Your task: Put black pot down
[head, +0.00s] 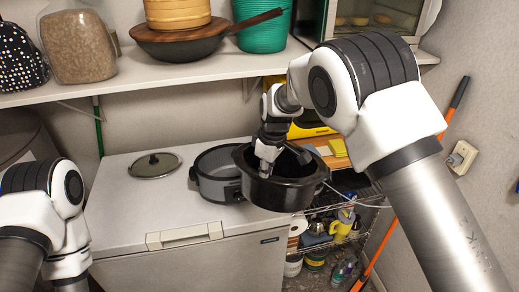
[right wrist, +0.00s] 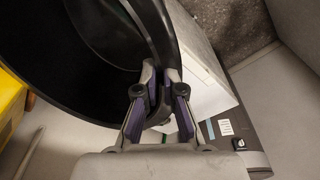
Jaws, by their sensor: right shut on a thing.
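The black pot (head: 285,192) is at the front right edge of the white chest freezer (head: 130,215), partly past its right side. It also shows large and dark in the right wrist view (right wrist: 75,70). My right gripper (head: 266,168) is shut on the pot's rim; in the right wrist view its fingertips (right wrist: 160,92) pinch the wall from both sides. The pot looks near level and appears raised, though its underside is hidden. My left arm shows at the lower left, but its gripper is out of frame.
A grey cooker base (head: 213,178) stands beside the pot on the freezer, and a glass lid (head: 155,165) lies farther left. The freezer's front left is clear. A wire rack (head: 345,215) with several items is on the right. A shelf (head: 190,68) holding containers spans above.

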